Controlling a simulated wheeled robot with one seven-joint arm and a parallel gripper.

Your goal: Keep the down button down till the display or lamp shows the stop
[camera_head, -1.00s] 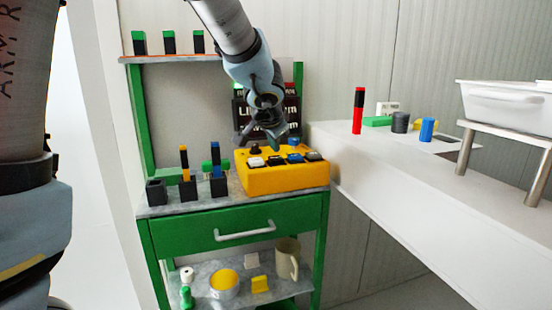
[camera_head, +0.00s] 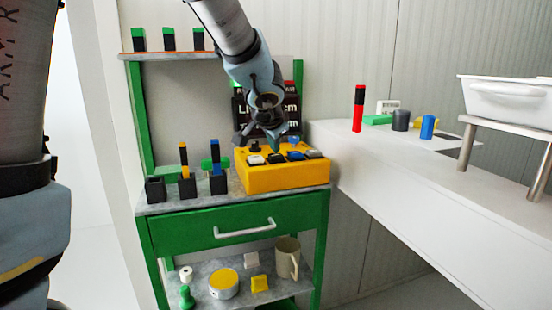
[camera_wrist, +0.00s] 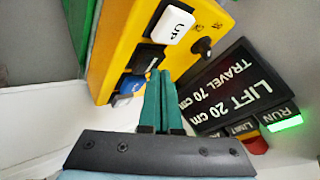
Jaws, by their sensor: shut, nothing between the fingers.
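The yellow control box (camera_head: 285,178) stands on the green bench, with a row of white, black, blue and grey buttons. In the wrist view the white button (camera_wrist: 172,24) reads UP, and beside it is a black button (camera_wrist: 146,56) with no readable label. My gripper (camera_head: 276,150) is shut and empty, its teal fingertips (camera_wrist: 159,73) at the black button; I cannot tell whether they press it. The black display (camera_wrist: 236,92) reads LIFT 20 cm, TRAVEL 70 cm. The RUN lamp (camera_wrist: 285,124) glows green; the LIMIT label (camera_wrist: 241,128) is beside it. My arm partly hides the display in the head view.
A white counter (camera_head: 400,165) with small items is at right.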

